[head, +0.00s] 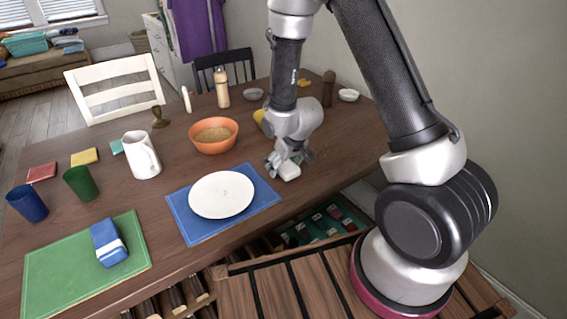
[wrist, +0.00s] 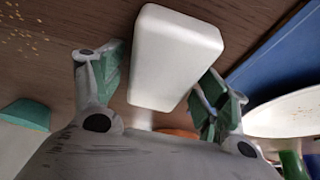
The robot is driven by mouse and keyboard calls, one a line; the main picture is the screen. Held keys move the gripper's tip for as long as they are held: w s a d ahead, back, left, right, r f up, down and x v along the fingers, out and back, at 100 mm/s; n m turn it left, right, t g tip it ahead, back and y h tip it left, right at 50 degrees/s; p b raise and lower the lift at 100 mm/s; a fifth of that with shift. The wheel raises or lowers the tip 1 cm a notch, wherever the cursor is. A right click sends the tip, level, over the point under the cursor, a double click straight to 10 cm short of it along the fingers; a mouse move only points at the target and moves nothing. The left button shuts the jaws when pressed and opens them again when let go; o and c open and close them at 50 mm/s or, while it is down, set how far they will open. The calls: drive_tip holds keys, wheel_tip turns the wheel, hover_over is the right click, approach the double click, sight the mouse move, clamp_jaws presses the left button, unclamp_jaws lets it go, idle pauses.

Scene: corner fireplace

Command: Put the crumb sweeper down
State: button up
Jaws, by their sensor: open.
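The crumb sweeper, seen as a white rounded block (head: 290,172), is on or just above the wooden table, right of the blue placemat. In the wrist view the white block (wrist: 172,58) sits between my two fingers. My gripper (head: 283,160) is low over the table at the block. In the wrist view my gripper (wrist: 163,78) is open, its green-padded fingers on either side of the block. A narrow gap shows at the left finger; whether the right finger touches the block is unclear. The block's underside is hidden.
A white plate (head: 221,195) lies on the blue placemat (head: 188,226) beside my gripper. An orange bowl (head: 213,148) and white pitcher (head: 141,155) stand farther left. Crumbs (wrist: 22,40) lie on the table. An open drawer (head: 335,214) is below the table edge.

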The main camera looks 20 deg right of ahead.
drive_tip(key=s+d+r+m, duration=0.1)
drive_tip(key=s+d+r, duration=0.25)
drive_tip(key=r, duration=0.45)
drive_tip(key=s+d+r, duration=0.3)
drive_tip(key=s+r, duration=0.1)
drive_tip(key=r, duration=0.5)
drive_tip(key=s+d+r+m, duration=0.1)
drive_tip(key=s+d+r, duration=0.25)
drive_tip(key=r, duration=0.45)
drive_tip(key=s+d+r, duration=0.2)
drive_tip(key=s+r, duration=0.2)
drive_tip(key=s, duration=0.4)
drive_tip(key=s+d+r+m+h, duration=0.1)
drive_tip(key=s+d+r, duration=0.2)
drive_tip(key=s, duration=0.4)
drive_tip(key=shift+s+r+m, duration=0.3)
drive_tip(key=shift+s+r, duration=0.05)
drive_tip(key=shift+r, duration=0.55)
drive_tip(key=shift+o, duration=0.4)
